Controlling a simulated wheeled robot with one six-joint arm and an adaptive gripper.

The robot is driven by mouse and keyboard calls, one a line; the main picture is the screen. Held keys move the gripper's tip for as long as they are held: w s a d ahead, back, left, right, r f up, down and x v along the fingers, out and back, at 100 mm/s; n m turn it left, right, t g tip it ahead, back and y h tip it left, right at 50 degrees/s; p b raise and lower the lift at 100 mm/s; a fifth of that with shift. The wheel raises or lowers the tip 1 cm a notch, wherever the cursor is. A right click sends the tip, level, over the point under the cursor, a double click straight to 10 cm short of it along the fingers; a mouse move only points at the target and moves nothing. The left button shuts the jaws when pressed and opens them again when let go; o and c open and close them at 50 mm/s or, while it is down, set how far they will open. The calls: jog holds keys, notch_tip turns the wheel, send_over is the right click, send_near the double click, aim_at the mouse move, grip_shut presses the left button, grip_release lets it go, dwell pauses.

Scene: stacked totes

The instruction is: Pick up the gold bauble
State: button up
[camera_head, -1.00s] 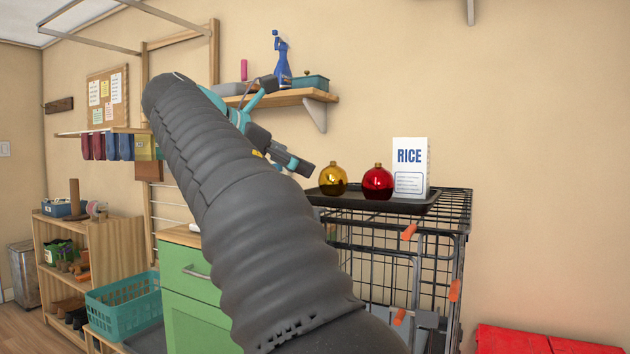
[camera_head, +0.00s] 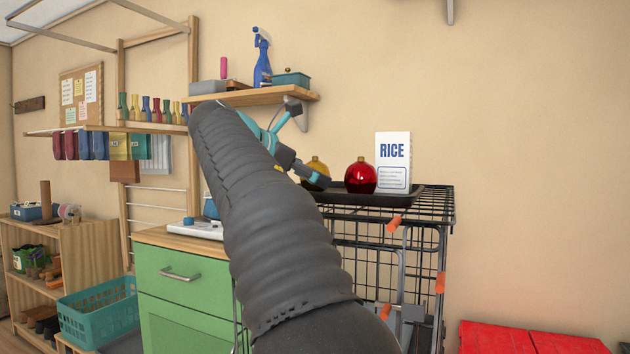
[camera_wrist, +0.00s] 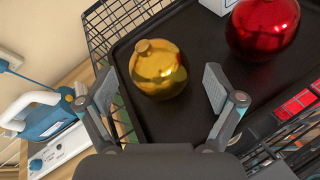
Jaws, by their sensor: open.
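The gold bauble (camera_wrist: 159,70) sits on a black tray (camera_wrist: 187,119) in the wrist view, just beyond and between my fingertips. My gripper (camera_wrist: 158,88) is open, with one finger to each side of the bauble and nothing held. In the head view the gold bauble (camera_head: 318,167) is partly hidden behind my gripper (camera_head: 310,180), left of the red bauble. The exact gap between the fingers and the bauble cannot be told.
A red bauble (camera_head: 360,176) stands close to the right on the same tray, beside a white RICE box (camera_head: 393,160). The tray rests on a black wire cage (camera_head: 436,205). A wall shelf (camera_head: 255,96) is above, to the left.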

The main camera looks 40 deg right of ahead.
jog(key=shift+x, duration=1.35)
jog(key=c, duration=1.1)
